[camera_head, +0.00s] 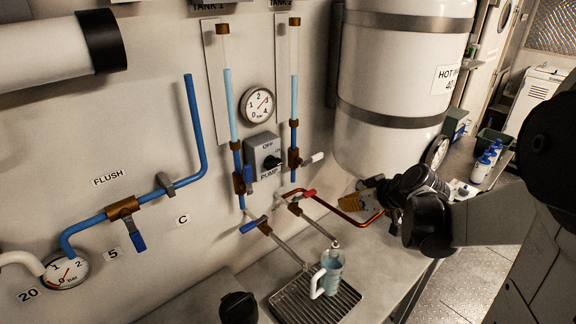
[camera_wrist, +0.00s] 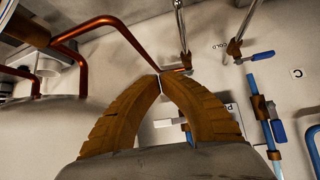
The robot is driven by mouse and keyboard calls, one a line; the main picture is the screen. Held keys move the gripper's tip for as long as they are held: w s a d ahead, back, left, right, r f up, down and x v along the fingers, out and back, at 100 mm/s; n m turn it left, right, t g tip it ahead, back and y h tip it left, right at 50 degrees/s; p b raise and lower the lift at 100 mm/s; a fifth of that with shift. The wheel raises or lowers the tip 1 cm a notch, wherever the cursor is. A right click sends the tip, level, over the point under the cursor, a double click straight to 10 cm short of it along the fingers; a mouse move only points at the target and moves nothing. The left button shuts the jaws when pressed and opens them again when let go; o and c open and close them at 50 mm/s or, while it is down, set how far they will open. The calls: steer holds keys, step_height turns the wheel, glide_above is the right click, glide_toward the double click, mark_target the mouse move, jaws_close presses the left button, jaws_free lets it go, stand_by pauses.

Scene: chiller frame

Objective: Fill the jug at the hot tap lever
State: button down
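The translucent bluish jug (camera_head: 330,273) with a white handle stands upright on the drip tray (camera_head: 284,301) in the head view. The end of the hot tap's spout (camera_head: 320,229) is at the jug's top; I cannot tell the water level. The red hot tap lever (camera_head: 302,195) is on the wall above. My gripper (camera_head: 344,203) is right of the lever and apart from it. In the wrist view, the fingertips of my gripper (camera_wrist: 160,78) meet with nothing visible gripped, and the red lever (camera_wrist: 178,70) shows just beyond them.
The blue cold tap lever (camera_head: 253,225) is left of the hot one. A copper pipe (camera_head: 350,217) runs near my gripper below the white hot water tank (camera_head: 390,90). A dark knob-like object (camera_head: 238,307) is at the front. Bare counter (camera_head: 385,262) lies right of the tray.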

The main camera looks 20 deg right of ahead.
mark_target(315, 192)
steer(key=w+r+b+x, duration=0.1)
steer(key=b+x, duration=0.3)
steer(key=x, duration=0.8)
steer(key=shift+w+a+r, duration=0.25)
steer(key=shift+w+a, duration=0.25)
steer(key=shift+w, duration=0.05)
steer(key=shift+w+a, duration=0.1)
steer(key=shift+w, duration=1)
steer(key=shift+w+r, duration=0.1)
steer(key=shift+w, duration=0.05)
steer(key=shift+r, duration=0.1)
